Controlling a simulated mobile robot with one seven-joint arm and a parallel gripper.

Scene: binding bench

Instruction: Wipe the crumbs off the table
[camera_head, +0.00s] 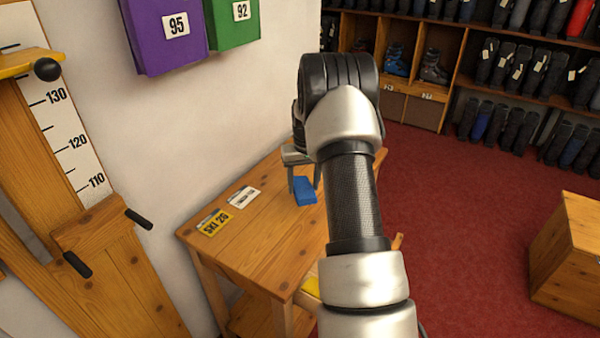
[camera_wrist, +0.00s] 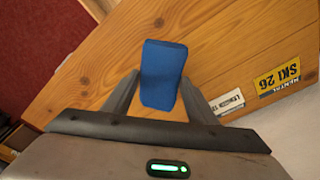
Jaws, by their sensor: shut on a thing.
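My gripper (camera_head: 304,180) is over the wooden table (camera_head: 232,253) and is shut on a blue block (camera_head: 306,191), perhaps a sponge. In the wrist view the blue block (camera_wrist: 163,73) sits between the two fingers of my gripper (camera_wrist: 160,92), with the table (camera_wrist: 235,40) behind it. I cannot tell whether the block touches the tabletop. No crumbs can be made out in either view. My arm hides the right part of the table in the head view.
A yellow "SKI 26" tag (camera_head: 215,222) and a white tag (camera_head: 243,197) lie on the table's left part. A wall stands along its back. A wooden height gauge (camera_head: 100,235) is at the left. Boot shelves (camera_head: 455,60) and a wooden box (camera_head: 570,262) are at the right.

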